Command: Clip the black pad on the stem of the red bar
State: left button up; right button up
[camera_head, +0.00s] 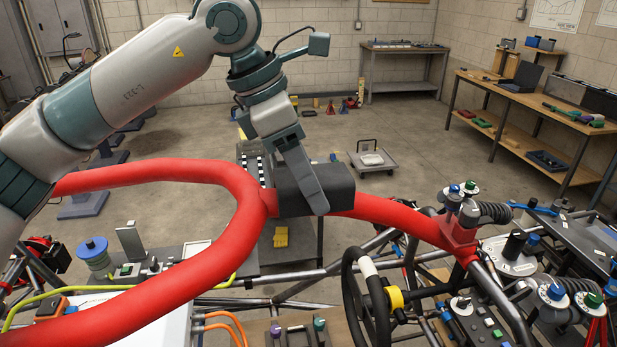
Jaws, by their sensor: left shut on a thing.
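The red bar (225,245) forms a large loop on the left, and its stem (385,211) runs right to a red mount (460,235) on the tube chassis. The black pad (340,187) is at the stem, close to where the loop meets it. My left gripper (308,190) comes down from above and is shut on the black pad. A finger covers part of the pad's front. I cannot tell whether the pad is seated around the stem or only resting against it. My right gripper is not in view.
A black steering wheel (367,300) and chassis tubes (500,300) lie below and right of the stem. A blue-topped knob (93,250) and other parts stand on the left. A low cart (371,160) and workbenches (530,120) are farther back. Open floor lies between.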

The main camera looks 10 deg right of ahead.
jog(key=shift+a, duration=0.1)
pick_arm(q)
jog(key=o, duration=1.1)
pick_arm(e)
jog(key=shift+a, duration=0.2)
pick_arm(q)
jog(key=shift+r, duration=0.1)
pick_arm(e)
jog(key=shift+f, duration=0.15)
pick_arm(q)
jog(key=shift+a+r+b, duration=0.25)
jog(key=shift+r+b, duration=0.25)
jog(key=b+v, duration=0.5)
jog(key=v, duration=1.1)
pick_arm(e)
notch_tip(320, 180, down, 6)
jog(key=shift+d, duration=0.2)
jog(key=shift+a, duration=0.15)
